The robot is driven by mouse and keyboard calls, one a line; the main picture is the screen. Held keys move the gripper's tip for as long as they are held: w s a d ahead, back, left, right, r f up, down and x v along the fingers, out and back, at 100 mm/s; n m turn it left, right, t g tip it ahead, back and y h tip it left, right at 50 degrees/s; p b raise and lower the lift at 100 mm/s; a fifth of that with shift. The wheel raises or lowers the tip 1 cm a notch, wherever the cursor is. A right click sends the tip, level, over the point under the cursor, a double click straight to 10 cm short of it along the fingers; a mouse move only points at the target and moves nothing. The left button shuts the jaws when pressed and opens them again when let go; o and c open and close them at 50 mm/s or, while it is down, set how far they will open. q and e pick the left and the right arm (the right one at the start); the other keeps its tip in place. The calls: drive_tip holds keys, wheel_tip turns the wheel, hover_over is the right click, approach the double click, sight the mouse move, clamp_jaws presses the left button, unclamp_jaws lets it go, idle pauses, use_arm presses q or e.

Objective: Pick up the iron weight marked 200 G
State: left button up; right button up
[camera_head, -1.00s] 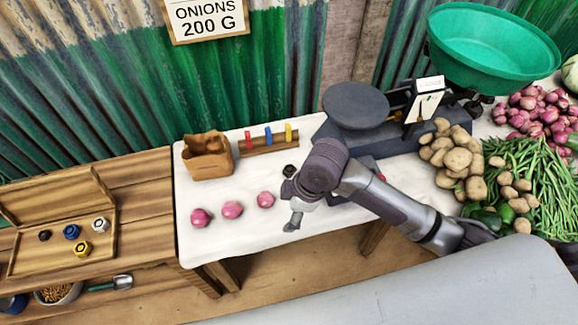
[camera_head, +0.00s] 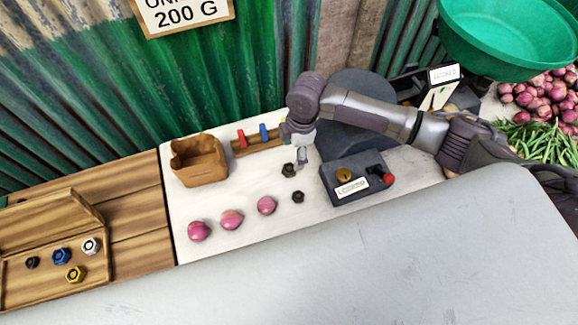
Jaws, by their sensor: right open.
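Two small black weights stand on the white table cloth: a farther one (camera_head: 289,170) beside my right gripper (camera_head: 302,163) and a nearer one (camera_head: 298,197). Their markings are too small to read, so I cannot tell which is the 200 G one. My right gripper points down just right of the farther black weight, open and holding nothing that I can see. I cannot tell if it touches that weight. More weights lie in an open wooden box (camera_head: 95,279) at left: black (camera_head: 32,263), blue (camera_head: 61,256), white (camera_head: 91,246) and yellow (camera_head: 75,273). My left gripper is out of view.
Three onions (camera_head: 231,219) lie in a row on the cloth. A brown bag (camera_head: 200,163) and a wooden rack (camera_head: 260,144) with coloured pegs stand behind. A grey surface (camera_head: 330,265) fills the front.

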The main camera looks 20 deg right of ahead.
sight(290, 168)
drive_tip(key=f, duration=0.2)
drive_tip(key=shift+w+a+f, duration=0.15)
drive_tip(key=shift+w+f, duration=0.1)
drive_tip(key=shift+f, duration=0.05)
drive_tip(key=f, duration=0.5)
drive_tip(key=shift+a+f, duration=0.3)
drive_tip(key=shift+f, duration=0.1)
clamp_jaws()
drive_tip(key=shift+r, duration=0.1)
